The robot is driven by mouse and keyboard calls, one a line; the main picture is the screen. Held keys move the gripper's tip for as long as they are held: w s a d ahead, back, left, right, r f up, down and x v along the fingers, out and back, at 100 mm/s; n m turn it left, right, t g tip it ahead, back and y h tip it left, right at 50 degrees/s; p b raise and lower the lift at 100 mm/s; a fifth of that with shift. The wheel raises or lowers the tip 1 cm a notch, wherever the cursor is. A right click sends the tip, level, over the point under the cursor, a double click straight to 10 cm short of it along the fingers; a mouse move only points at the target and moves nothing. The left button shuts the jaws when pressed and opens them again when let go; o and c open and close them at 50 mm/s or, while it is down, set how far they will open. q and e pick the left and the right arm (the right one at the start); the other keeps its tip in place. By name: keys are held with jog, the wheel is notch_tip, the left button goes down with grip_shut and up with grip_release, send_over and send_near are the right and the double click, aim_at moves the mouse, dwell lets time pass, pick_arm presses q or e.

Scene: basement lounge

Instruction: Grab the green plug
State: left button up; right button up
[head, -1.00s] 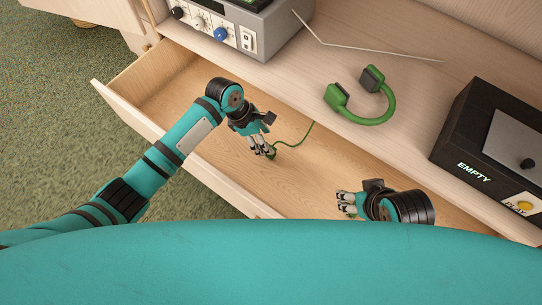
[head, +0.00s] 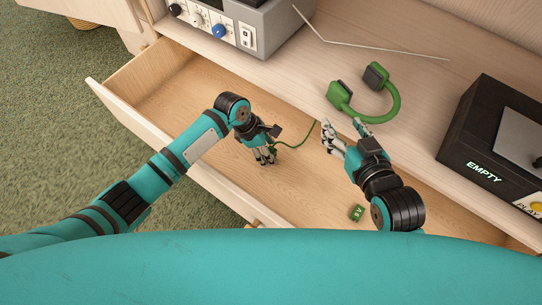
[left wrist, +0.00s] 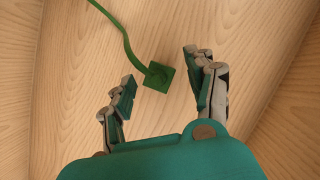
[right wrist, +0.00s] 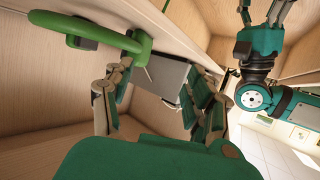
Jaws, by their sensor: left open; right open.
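The green plug (left wrist: 158,76) is a small square block on a green cable (left wrist: 118,30). In the left wrist view it lies on the wooden drawer floor between the spread fingers of my left gripper (left wrist: 160,70). The fingers are open and look apart from it. In the head view my left gripper (head: 264,156) points down into the drawer at the cable's end, and the fingers largely hide the plug. My right gripper (head: 342,131) is open and empty, raised over the drawer's inner side near the shelf edge. It also shows in the right wrist view (right wrist: 156,75).
A small green 9V block (head: 357,212) lies in the open drawer (head: 190,88). On the shelf above are a green headphone-like band (head: 389,108), a grey device with knobs (head: 262,30) and a black box marked EMPTY (head: 468,160). The drawer's left part is clear.

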pick_arm(q)
jog(key=shift+d+f, duration=0.15)
jog(key=shift+f, duration=0.1)
pick_arm(e)
jog(key=shift+w+a+r+t, duration=0.2)
jog(key=shift+w+r+t, duration=0.15)
jog(key=shift+r+t, duration=0.25)
pick_arm(q)
jog(key=shift+c, duration=0.2)
pick_arm(e)
jog(key=shift+r, duration=0.1)
pick_arm(q)
grip_shut()
